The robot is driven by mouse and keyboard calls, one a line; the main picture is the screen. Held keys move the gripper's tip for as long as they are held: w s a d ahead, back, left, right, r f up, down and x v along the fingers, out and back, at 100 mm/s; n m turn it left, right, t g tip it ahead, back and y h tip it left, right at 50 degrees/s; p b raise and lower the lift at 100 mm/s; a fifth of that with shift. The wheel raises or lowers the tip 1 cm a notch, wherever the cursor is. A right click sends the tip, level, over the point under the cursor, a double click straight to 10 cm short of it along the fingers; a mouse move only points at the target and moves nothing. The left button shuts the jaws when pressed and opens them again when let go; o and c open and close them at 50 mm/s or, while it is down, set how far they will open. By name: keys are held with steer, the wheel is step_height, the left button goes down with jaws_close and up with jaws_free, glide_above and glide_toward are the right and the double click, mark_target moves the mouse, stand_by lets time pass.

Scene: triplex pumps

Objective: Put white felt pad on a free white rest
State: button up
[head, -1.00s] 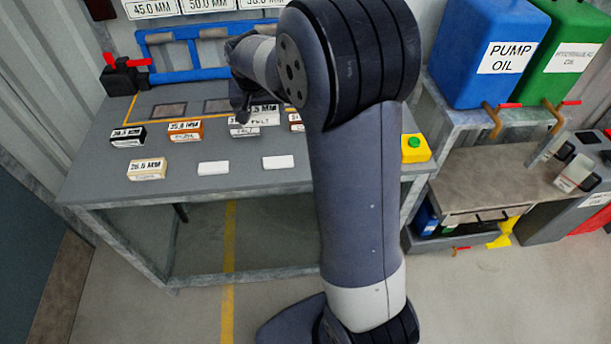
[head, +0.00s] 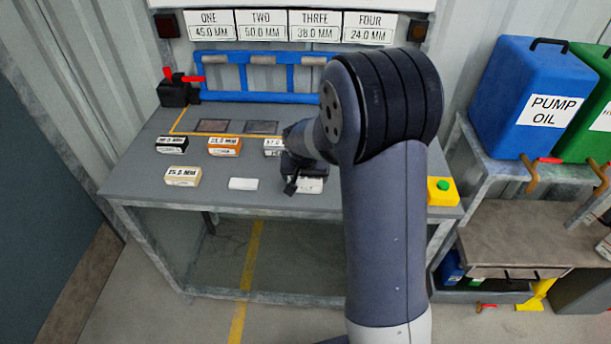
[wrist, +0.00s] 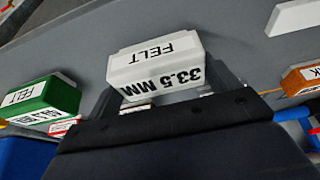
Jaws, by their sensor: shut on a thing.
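The white felt pad (wrist: 155,60), marked FELT and 33.5 MM, is between the fingers of my gripper (wrist: 165,95), which is shut on it. In the head view the pad (head: 310,186) is under my gripper (head: 298,182) at the front row of the bench. One white rest (head: 243,184) is bare, just left of the pad; it also shows at the top right of the wrist view (wrist: 295,16). The spot where a second white rest showed earlier is covered by the pad and gripper. I cannot tell whether the pad touches it.
A cream block (head: 182,176) is left of the bare rest. Black (head: 172,144), orange (head: 224,146) and white-labelled (head: 273,146) blocks stand behind. A green felt block (wrist: 48,100) shows in the wrist view. A yellow button box (head: 441,191) is at the bench's right end.

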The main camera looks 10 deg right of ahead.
steer(key=shift+f, duration=0.1)
steer(key=shift+f, duration=0.15)
steer(key=o, duration=0.9)
steer(key=shift+s+r, duration=0.15)
steer(key=shift+r, duration=0.5)
steer(key=v, duration=1.1)
steer(key=shift+s+a, duration=0.1)
steer(key=shift+s, duration=0.05)
